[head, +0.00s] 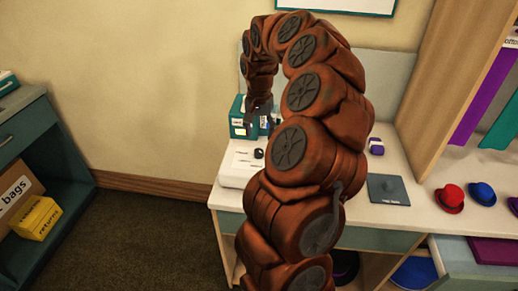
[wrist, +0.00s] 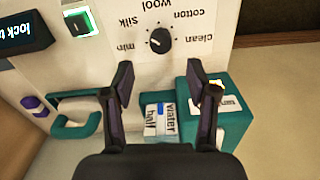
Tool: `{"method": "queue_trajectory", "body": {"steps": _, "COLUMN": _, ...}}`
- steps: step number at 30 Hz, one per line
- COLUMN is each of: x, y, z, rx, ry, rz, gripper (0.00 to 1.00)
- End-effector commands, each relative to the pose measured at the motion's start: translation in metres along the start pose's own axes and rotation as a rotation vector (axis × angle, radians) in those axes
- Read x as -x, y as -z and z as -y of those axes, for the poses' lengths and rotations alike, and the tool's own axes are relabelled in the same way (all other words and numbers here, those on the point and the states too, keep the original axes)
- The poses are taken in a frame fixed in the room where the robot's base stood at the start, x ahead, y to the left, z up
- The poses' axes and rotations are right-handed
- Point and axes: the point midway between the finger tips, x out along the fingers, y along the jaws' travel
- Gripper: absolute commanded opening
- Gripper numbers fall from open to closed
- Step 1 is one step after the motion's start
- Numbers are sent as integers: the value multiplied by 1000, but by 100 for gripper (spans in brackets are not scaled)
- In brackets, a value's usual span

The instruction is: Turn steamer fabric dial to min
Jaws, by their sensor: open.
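The steamer's white panel (wrist: 200,20) fills the top of the wrist view. Its small black fabric dial (wrist: 160,40) has upside-down labels around it: min, silk, wool, cotton and clean. The dial's exact setting is too small to read surely. In the head view the white steamer (head: 234,172) stands at the counter's left end with the black dial (head: 259,153) on it. My gripper (wrist: 158,85) is open and empty, its fingertips apart from the dial and below it in the wrist view. My gripper (head: 258,108) hangs above the steamer in the head view.
A green-lit button (wrist: 80,23) and a dark display (wrist: 22,36) lie left of the dial. A water label (wrist: 160,112) and a teal box (wrist: 235,108) are near my fingers. Red (head: 449,197) and blue (head: 482,193) hats sit on the counter's right.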

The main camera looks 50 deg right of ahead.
Motion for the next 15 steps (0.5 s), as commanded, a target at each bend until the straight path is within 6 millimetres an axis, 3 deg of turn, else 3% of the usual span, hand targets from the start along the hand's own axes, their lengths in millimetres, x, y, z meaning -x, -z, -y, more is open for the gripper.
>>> {"method": "queue_trajectory", "body": {"steps": 15, "x": -64, "y": -1, "z": 1, "rx": 3, "ry": 1, "rz": 2, "gripper": 58}}
